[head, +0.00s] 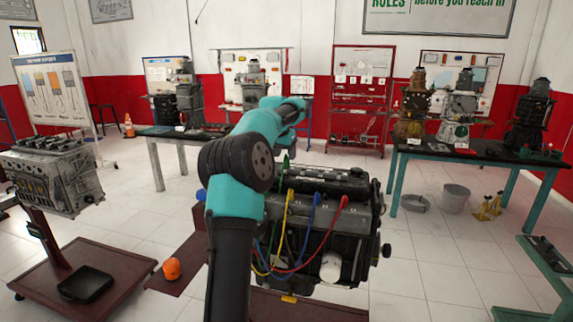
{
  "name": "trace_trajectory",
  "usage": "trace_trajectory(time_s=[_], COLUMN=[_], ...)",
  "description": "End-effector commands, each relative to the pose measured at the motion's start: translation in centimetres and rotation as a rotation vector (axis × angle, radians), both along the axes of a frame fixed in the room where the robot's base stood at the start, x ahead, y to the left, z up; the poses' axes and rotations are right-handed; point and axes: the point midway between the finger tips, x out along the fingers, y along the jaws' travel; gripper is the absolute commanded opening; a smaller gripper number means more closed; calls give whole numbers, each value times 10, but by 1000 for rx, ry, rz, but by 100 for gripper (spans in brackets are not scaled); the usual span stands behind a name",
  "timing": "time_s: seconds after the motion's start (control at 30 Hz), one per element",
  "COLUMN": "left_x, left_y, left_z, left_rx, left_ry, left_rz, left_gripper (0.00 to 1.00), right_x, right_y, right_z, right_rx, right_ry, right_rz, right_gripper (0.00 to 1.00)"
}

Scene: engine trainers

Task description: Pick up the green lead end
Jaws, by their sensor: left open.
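The green lead end (284,164) stands at the back left of the dark engine (330,185), beside my left arm, which hides part of the lead. The yellow lead end (290,196), blue lead end (316,200) and red lead end (344,202) stand in a row to its right, with their wires hanging down the engine's front. My left gripper (296,117) is above and beyond the green lead end, apart from it in the picture. It is open; its fingertips are mostly hidden by my wrist. My right gripper is not in view.
A grey engine (55,175) on a stand is at the left, with a black tray (86,284) and an orange object (172,268) near the floor. Tables with engines line the back.

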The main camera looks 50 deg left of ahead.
Motion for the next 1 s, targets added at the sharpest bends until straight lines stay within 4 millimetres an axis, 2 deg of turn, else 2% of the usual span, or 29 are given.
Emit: trace_trajectory(time_s=[0.1,0.23,0.73,1.0], left_x=[7,11,12,12], left_y=[4,5,6,5], left_z=[-17,-27,-29,-29], left_rx=[-2,0,1,1], left_ry=[3,0,-1,-1], left_rz=[1,2,1,1], left_gripper=[54,54,54,29], right_x=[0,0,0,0], right_y=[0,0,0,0], right_z=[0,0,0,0], right_rx=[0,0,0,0], right_ry=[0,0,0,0], right_rz=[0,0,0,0], right_gripper=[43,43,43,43])
